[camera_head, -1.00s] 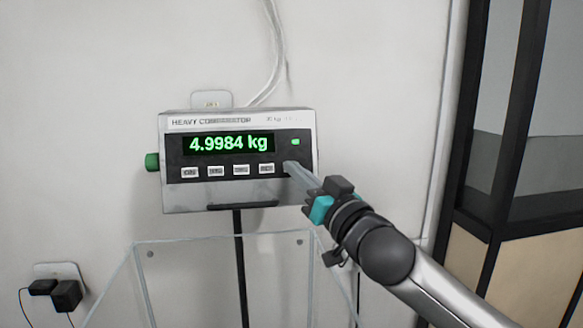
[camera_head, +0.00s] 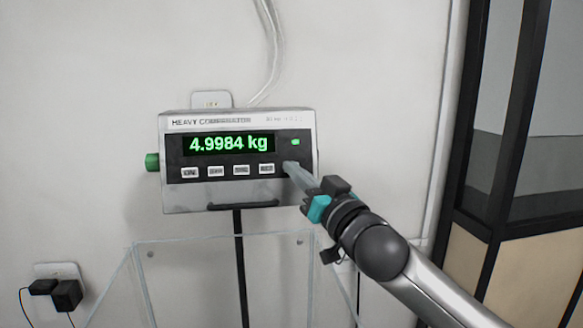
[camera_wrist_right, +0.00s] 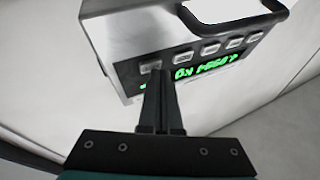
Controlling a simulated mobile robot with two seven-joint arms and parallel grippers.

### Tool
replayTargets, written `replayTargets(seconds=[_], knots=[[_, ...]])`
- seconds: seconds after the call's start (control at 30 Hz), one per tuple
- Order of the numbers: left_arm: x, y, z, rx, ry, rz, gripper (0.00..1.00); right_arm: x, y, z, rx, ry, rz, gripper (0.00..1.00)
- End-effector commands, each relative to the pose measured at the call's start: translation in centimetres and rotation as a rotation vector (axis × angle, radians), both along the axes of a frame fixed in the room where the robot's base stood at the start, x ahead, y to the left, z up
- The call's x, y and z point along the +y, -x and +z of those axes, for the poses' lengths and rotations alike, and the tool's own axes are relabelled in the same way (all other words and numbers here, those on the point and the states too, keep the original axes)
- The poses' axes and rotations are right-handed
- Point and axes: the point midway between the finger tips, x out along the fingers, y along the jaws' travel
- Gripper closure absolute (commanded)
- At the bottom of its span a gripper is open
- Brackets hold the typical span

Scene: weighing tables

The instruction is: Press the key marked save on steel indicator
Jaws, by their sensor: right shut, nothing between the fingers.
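The steel indicator (camera_head: 237,193), a box with a green 4.9984 kg readout (camera_head: 229,144), is mounted on a dark post against the wall. Several pale keys (camera_head: 241,170) run in a row below the readout; their labels are too blurred to read. My right gripper (camera_head: 288,166) is shut and empty, its fingertips at the right end of that row, covering the last key there. In the right wrist view the indicator is upside down, and the fingertips (camera_wrist_right: 156,76) overlap the edge of the leftmost key (camera_wrist_right: 150,65). I cannot tell whether they touch it. My left gripper is not in view.
A green knob (camera_head: 152,162) sticks out of the indicator's left side. A clear panelled enclosure (camera_head: 220,238) stands below it. A socket with black plugs (camera_head: 66,295) is at lower left. A dark-framed glazed partition (camera_head: 478,140) stands at right.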

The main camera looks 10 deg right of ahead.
Motion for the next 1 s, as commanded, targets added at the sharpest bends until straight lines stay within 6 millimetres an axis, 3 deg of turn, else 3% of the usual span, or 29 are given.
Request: replayTargets(seconds=[0.63, 1.0], knots=[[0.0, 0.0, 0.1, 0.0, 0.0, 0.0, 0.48, 0.0, -0.4, -0.1, -0.001, 0.0, 0.0, 1.0], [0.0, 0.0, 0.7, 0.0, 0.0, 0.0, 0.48, 0.0, 1.0, 0.3, -0.001, 0.0, 0.0, 1.0]])
